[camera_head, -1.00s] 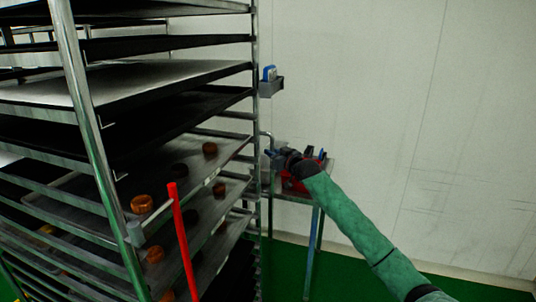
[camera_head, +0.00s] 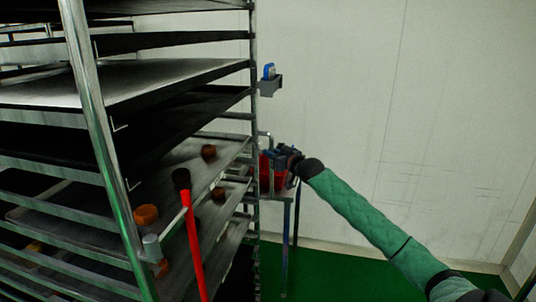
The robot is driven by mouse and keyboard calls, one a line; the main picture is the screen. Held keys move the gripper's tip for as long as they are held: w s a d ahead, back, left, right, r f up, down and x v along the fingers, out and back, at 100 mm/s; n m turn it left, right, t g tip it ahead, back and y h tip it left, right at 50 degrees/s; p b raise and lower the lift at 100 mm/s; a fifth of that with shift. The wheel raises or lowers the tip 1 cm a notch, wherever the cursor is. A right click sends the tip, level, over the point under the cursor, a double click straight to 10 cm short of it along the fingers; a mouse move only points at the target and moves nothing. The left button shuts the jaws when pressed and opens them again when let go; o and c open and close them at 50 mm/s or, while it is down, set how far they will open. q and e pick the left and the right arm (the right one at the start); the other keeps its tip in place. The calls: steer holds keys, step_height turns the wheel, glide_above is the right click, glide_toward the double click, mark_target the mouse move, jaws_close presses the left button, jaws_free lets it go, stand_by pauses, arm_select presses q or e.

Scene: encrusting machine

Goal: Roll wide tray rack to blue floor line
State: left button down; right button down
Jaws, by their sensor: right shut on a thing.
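The wide tray rack (camera_head: 107,165) fills the left half of the view, a tall metal frame with several dark trays. Round brown and orange pieces (camera_head: 146,214) sit on the lower trays. A red upright handle (camera_head: 194,245) stands out from its near side. My right gripper (camera_head: 279,163) is at the rack's far right edge, shut on what looks like the rack's handle there; its fingers are small and partly hidden. My left gripper is out of view. No blue floor line shows.
A small stand with thin legs (camera_head: 286,250) is behind my right gripper. Green floor (camera_head: 345,275) lies open at the lower right, bounded by a pale wall (camera_head: 340,95).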

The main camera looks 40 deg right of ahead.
steer(key=shift+d+r, duration=0.2)
steer(key=shift+r, duration=0.15)
steer(key=c, duration=1.4)
jaws_free()
steer(key=shift+f, duration=0.1)
steer(key=shift+c, duration=0.2)
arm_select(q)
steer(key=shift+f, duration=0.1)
arm_select(e)
steer(key=shift+f, duration=0.15)
steer(key=shift+s+a+f, duration=0.1)
